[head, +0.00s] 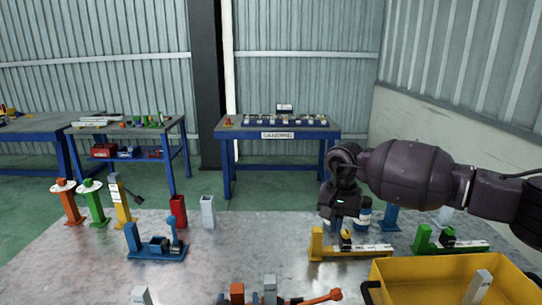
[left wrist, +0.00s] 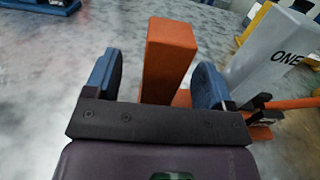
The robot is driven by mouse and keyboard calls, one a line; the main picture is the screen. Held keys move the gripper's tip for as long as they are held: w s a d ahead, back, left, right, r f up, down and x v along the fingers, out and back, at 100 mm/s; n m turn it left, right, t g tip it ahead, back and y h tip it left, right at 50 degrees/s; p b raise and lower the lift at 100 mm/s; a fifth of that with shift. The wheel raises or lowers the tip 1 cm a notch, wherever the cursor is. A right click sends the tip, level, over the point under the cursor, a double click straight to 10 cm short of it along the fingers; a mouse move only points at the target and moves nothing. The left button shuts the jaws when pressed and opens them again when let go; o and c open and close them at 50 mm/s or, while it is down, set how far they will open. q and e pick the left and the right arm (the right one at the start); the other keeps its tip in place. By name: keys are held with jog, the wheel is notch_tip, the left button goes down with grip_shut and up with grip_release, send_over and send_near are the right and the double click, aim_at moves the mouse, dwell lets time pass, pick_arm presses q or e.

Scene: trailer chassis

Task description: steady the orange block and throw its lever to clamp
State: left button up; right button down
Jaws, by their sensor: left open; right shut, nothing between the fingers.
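The orange block (left wrist: 168,60) is an upright post in the left wrist view. My left gripper (left wrist: 155,82) is open, with one blue finger on each side of the post; I cannot tell whether either touches it. The post also shows at the bottom edge of the head view (head: 237,292), its base cut off. The lever is partly seen in the left wrist view (left wrist: 290,103). My right gripper (head: 338,215) is shut and empty, above the table behind the yellow clamp.
A grey post marked ONE (left wrist: 275,55) stands right of the block. A blue clamp (head: 155,248), a yellow clamp (head: 350,250) and a green clamp (head: 450,242) stand further back. A yellow bin (head: 400,285) is front right. The table's middle is fairly clear.

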pick_arm(q)
jog(key=shift+s+d, duration=0.2)
jog(key=shift+s, duration=3.1)
jog(key=o, duration=0.4)
jog(key=shift+o, duration=0.2)
jog(key=s, duration=1.2)
jog(key=shift+d, duration=0.35)
